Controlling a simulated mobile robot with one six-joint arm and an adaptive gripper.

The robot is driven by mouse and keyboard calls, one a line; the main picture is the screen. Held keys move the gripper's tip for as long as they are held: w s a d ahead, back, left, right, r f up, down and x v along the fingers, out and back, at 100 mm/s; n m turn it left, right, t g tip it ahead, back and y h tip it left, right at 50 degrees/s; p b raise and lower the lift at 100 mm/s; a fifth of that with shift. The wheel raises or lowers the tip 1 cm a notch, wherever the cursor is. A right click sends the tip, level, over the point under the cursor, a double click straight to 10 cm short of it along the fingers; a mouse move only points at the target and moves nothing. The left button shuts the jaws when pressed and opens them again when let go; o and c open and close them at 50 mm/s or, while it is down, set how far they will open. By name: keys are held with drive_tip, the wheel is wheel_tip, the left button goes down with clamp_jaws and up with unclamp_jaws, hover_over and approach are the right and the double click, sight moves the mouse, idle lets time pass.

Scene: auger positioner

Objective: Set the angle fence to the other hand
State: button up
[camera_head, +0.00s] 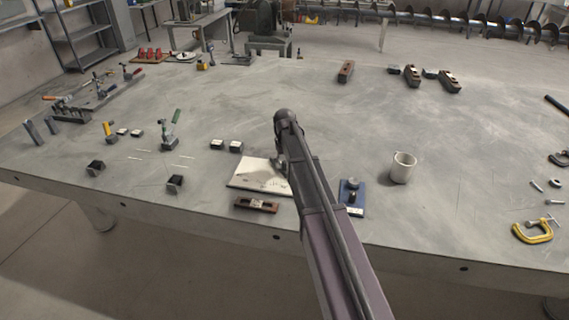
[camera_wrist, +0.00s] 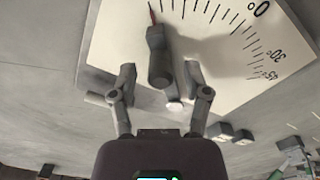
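A white plate (camera_head: 250,180) lies near the front edge of the table. In the wrist view the plate (camera_wrist: 110,35) carries a printed dial with tick marks and the numbers 0, 30 and 45 at the right. A dark grey lever-like part with a rounded end (camera_wrist: 160,68) stands over the plate. A thin red pointer (camera_wrist: 152,14) at its far end meets the ticks left of the 0. My gripper (camera_wrist: 160,76) is open, with one finger on each side of the grey part and gaps showing. In the head view my gripper (camera_head: 281,158) is mostly hidden by my arm.
A small brown level (camera_head: 256,205) lies in front of the plate.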

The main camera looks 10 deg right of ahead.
clamp_jaws()
drive_tip(key=shift+d, duration=0.1)
